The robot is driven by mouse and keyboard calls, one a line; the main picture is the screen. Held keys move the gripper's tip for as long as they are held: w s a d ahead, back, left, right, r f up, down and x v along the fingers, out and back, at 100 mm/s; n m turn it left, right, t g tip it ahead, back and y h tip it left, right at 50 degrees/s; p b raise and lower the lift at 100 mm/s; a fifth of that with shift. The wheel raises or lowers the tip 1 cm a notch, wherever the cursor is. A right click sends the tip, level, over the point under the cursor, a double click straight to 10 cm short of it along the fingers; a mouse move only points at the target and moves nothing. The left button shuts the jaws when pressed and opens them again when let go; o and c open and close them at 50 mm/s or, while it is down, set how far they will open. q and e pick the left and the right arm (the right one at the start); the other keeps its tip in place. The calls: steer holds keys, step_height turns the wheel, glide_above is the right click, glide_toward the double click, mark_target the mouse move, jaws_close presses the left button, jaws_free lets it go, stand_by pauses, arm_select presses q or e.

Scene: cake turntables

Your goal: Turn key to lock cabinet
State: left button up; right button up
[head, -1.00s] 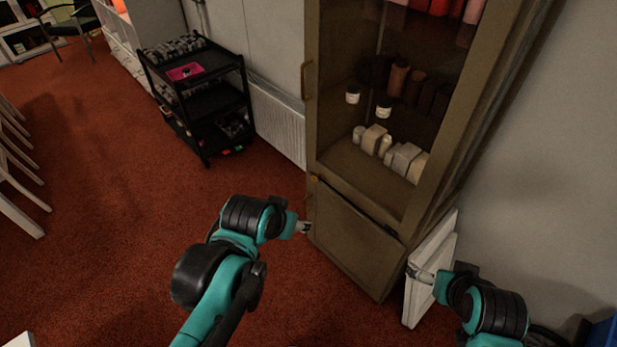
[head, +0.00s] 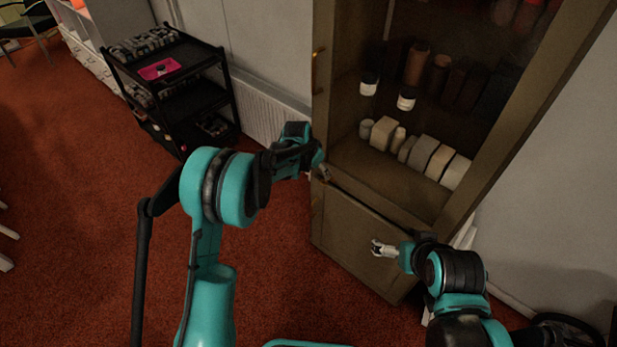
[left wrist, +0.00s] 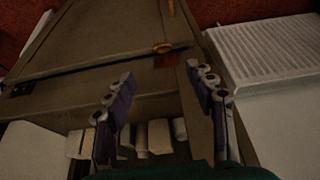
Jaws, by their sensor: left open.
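The tall brown cabinet (head: 360,232) stands ahead, with a glazed upper part and a solid lower door. In the head view my left gripper (head: 321,172) covers that spot. My left gripper (left wrist: 161,78) is open and its fingers straddle the line toward the key, with nothing between them. My right gripper (head: 380,248) is in front of the lower door; its jaw state is unclear.
A black shelf cart (head: 185,90) stands left of the cabinet, and a white radiator (left wrist: 270,50) is on the wall beside it. Jars and blocks (head: 420,155) stand behind the glass. The red carpet (head: 90,220) on the left is mostly clear.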

mark_target(323, 182)
arm_select(q)
steer(key=b+x, duration=0.1)
steer(key=x, duration=0.2)
steer(key=b+x, duration=0.1)
steer(key=x, duration=0.5)
steer(key=shift+w+a+f+b, duration=0.2)
steer(key=shift+a+f+b, duration=0.05)
steer(key=shift+a+b, duration=0.15)
steer(key=shift+w+d+f+b, duration=0.25)
steer(key=shift+f+b, duration=0.05)
steer(key=shift+f, duration=0.35)
arm_select(e)
steer(key=f, duration=0.3)
steer(key=shift+w+a+f, duration=0.25)
steer(key=shift+a, duration=0.15)
arm_select(q)
steer(key=c, duration=1.2)
